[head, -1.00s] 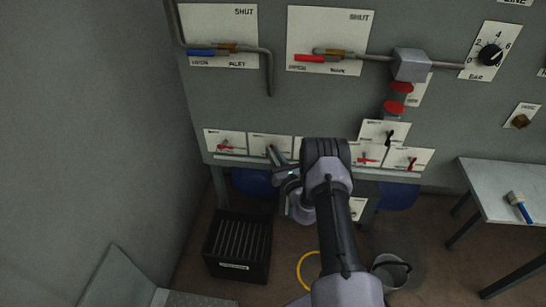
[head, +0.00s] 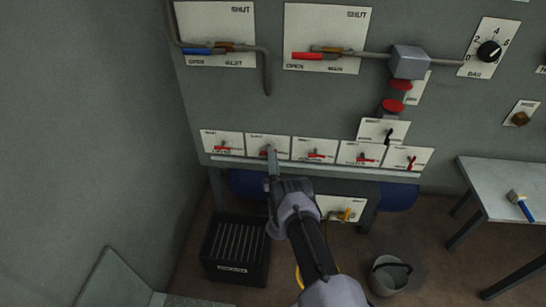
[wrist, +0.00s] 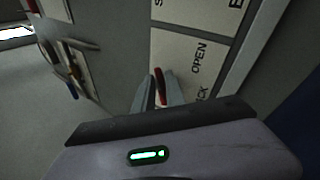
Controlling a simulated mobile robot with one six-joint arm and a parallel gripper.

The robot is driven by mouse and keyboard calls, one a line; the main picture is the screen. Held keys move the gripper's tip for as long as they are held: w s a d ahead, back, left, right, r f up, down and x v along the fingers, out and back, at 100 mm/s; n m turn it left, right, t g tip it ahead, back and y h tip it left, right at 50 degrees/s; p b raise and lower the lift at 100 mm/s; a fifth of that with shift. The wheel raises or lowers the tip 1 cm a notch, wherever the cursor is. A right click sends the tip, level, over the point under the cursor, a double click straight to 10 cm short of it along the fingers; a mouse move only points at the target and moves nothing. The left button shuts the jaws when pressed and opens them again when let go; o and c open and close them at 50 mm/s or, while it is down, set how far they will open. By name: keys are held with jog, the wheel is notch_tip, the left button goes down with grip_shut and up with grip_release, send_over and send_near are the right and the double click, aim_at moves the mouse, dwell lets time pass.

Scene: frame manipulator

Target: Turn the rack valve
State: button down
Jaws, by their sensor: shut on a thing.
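A row of small white valve plates with red handles runs along the lower edge of the grey panel. My gripper (head: 270,153) is at the second plate from the left (head: 283,147). In the wrist view my two fingers (wrist: 160,92) are shut on a red valve handle (wrist: 161,86), one finger on each side. The white plate beside it (wrist: 185,68) reads "OPEN", with a word ending in "CK" below. The fingers hide much of the handle, so its exact angle is hard to tell.
Neighbouring red handles sit close by on the first plate (head: 222,142) and third plate (head: 315,151). A black crate (head: 234,268) and a grey bucket (head: 388,278) stand on the floor below. A metal table (head: 490,190) is at the right.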

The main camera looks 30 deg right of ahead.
jog(key=shift+w+a+f+m+g+h, duration=0.15)
jog(key=shift+m+g+h, duration=0.2)
jog(key=shift+m+h, duration=0.7)
jog(key=shift+s+d+f+m+g+h, duration=0.1)
jog(key=shift+m+g+h, duration=0.2)
jog(key=shift+m+h, duration=0.75)
jog(key=shift+w+a+f+m+g+h, duration=0.15)
jog(key=shift+m+g+h, duration=0.3)
jog(key=shift+m, duration=1.15)
jog(key=shift+m+h, duration=0.25)
jog(key=shift+m, duration=0.05)
jog(key=c, duration=1.4)
grip_release()
jog(key=p+v, duration=0.3)
jog(key=v, duration=0.9)
jog(key=shift+s+r, duration=0.1)
